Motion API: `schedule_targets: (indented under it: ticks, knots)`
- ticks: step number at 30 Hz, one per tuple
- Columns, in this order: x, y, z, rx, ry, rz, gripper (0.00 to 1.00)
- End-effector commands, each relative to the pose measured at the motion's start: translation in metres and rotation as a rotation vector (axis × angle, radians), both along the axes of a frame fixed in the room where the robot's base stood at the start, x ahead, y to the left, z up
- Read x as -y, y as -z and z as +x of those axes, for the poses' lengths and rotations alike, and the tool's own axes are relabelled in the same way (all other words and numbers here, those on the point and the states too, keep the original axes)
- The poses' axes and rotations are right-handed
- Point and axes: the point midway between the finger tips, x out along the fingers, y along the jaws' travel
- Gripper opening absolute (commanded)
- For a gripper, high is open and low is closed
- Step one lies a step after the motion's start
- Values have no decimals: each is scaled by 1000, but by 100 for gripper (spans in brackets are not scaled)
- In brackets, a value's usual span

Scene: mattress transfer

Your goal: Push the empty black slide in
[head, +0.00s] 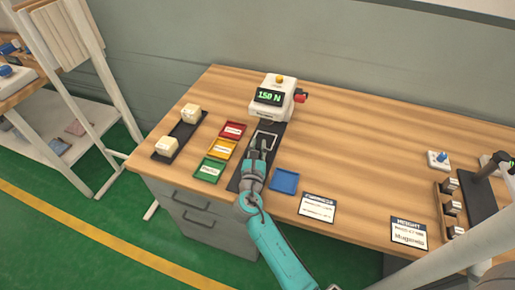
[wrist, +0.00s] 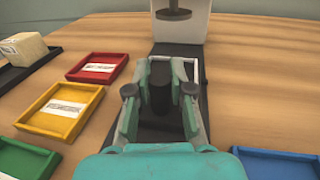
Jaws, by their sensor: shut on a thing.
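The black slide (head: 271,129) lies on the tabletop in front of the white tester (head: 286,84), whose screen reads 150 N. No foam block shows on the slide; a pale outline marks its plate. My gripper (head: 259,146) is above the slide's near part, pointing toward the tester. In the wrist view my gripper (wrist: 163,72) is shut on a dark upright handle (wrist: 161,98) of the slide. The tester (wrist: 182,22) stands straight ahead with a dark press plate above the slide's far end. My fingers hide part of the slide.
Red (head: 232,130), yellow (head: 222,149) and green (head: 209,170) trays lie left of the slide, and a blue tray (head: 284,180) right. A black tray (head: 180,136) holds two pale blocks. Label cards (head: 317,207) lie near the front edge.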

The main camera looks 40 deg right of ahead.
Motion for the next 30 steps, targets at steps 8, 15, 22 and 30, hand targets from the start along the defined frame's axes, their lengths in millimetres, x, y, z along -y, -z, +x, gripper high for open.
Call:
schedule_targets:
  ticks: [8,15,22,30]
  knots:
    - [32,0,21,1,1,1,0]
    - [33,-1,22,1,0,0,0]
    - [33,-1,21,1,0,0,48]
    - [29,0,19,0,-1,0,48]
